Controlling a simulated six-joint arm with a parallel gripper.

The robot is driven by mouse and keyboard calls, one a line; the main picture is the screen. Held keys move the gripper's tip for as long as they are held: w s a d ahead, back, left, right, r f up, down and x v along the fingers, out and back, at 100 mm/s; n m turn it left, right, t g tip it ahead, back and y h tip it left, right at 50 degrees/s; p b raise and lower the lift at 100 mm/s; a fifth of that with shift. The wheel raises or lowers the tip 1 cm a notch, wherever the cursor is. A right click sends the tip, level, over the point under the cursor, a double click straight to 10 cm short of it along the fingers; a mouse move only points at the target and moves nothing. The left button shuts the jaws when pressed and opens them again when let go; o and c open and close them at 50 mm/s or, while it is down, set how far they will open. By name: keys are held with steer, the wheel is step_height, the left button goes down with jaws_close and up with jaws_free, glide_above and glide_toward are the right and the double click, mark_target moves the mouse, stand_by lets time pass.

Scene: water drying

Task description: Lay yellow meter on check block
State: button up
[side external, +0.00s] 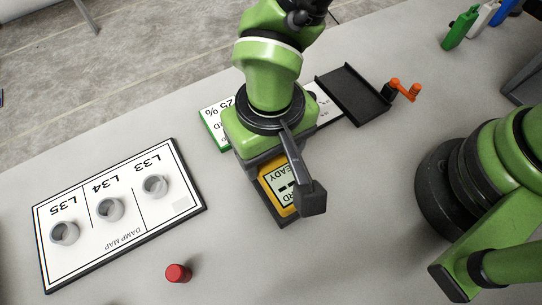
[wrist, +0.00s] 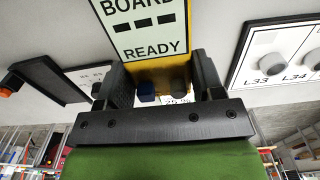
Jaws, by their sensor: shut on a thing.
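The yellow meter (side external: 272,198) is held between the jaws of my gripper (wrist: 162,80). Its pale display, reading BOARD and READY, faces the camera in the wrist view (wrist: 147,32). A white block with a green edge marked 25 % (side external: 211,127), which looks like the check block, lies just behind and left of my gripper in the side view. My wrist hides much of it. In the wrist view only a bit of its 25 % label shows past the meter. The meter appears in front of the block; its height above the table is unclear.
The damp map board (side external: 120,255) with grey rings at L33, L34 and L35 lies to the left. A red cap (side external: 178,273) stands in front. A black tray (side external: 352,94) and an orange-handled crank (side external: 404,90) lie behind right. The front middle table is clear.

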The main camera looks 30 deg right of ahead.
mark_target(270, 162)
steer(key=shift+f, duration=1.45)
steer(key=shift+f, duration=0.15)
steer(key=o, duration=1.1)
step_height(270, 162, up, 12)
steer(key=shift+r, duration=0.2)
